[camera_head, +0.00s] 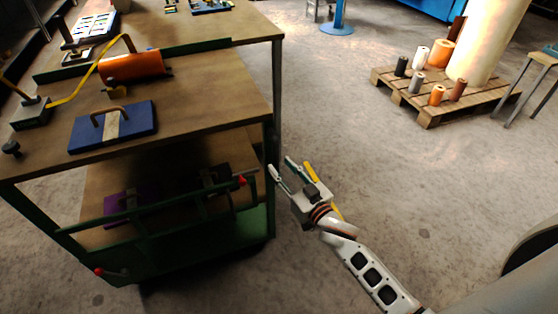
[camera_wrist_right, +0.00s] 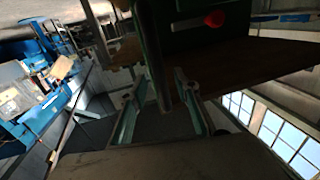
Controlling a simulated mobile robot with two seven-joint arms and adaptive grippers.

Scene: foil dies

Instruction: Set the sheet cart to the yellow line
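The sheet cart appears to be the green-framed unit (camera_head: 205,243) at left, with a brown wooden top and a lower shelf. A green bar crosses its near side, with red-tipped levers. My right gripper (camera_head: 281,167) is open and empty, just right of the cart's near right corner. In the right wrist view the gripper's two fingers (camera_wrist_right: 158,105) stand apart, with a dark green post of the frame beyond them; I cannot tell whether they touch it. My left gripper is not in view.
On the wooden top lie a blue plate with a handle (camera_head: 137,127) and an orange roll (camera_head: 138,66). Purple items (camera_head: 123,207) lie on the lower shelf. A pallet (camera_head: 428,114) with several rolls stands at the back right by a pillar. The floor between is clear.

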